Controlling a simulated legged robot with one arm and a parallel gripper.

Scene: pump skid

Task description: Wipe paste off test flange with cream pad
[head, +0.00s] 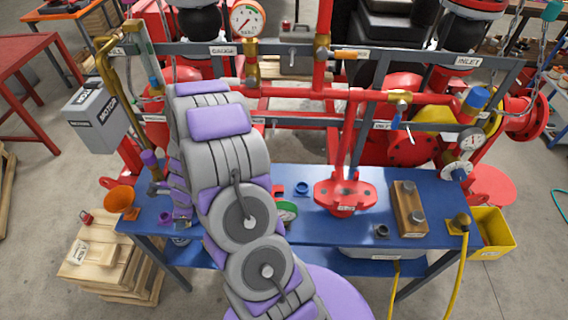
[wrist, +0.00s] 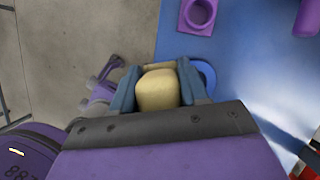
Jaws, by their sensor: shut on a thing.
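The red test flange (head: 345,195) stands on the blue bench at the foot of a red vertical pipe, with a small white label on its front. I cannot make out paste on it. My gripper (wrist: 157,88) is shut on the cream pad (wrist: 157,92), which sits between the two blue-grey fingers in the wrist view. The gripper is near the bench's left edge, with grey floor to its left, well away from the flange. In the head view my arm hides the gripper and pad.
A purple square piece (wrist: 198,14) lies beyond the gripper. Red pipes and a grey rail stand behind; a yellow bin (head: 491,232) is right.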

